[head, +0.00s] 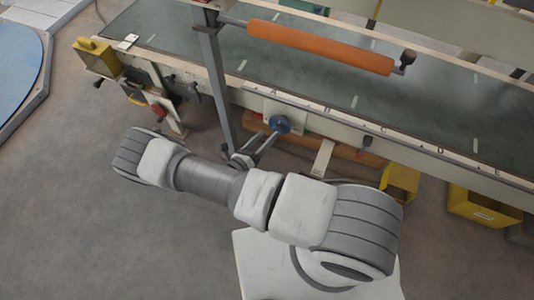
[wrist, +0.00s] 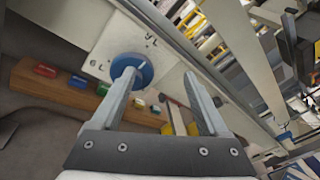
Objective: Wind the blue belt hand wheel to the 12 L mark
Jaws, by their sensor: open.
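The blue hand wheel (head: 279,124) sits on a pale plate on the conveyor's near side. In the wrist view the wheel (wrist: 131,65) is a blue disc with a grey hub. The plate (wrist: 105,47) bears black marks around it; one looks like 6 L, another above the wheel is hard to read. I cannot make out a 12 L mark or a pointer. My gripper (head: 267,140) is open at the wheel. In the wrist view my gripper (wrist: 159,76) has its left finger overlapping the wheel and its right finger to the right of it; contact cannot be told.
An orange roller (head: 320,46) spans the green belt (head: 340,90) above. A grey post (head: 215,85) stands left of the wheel. A wooden rail (wrist: 60,88) with coloured blocks lies below it. Yellow bins (head: 485,207) stand at right. Open floor (head: 90,240) lies at left.

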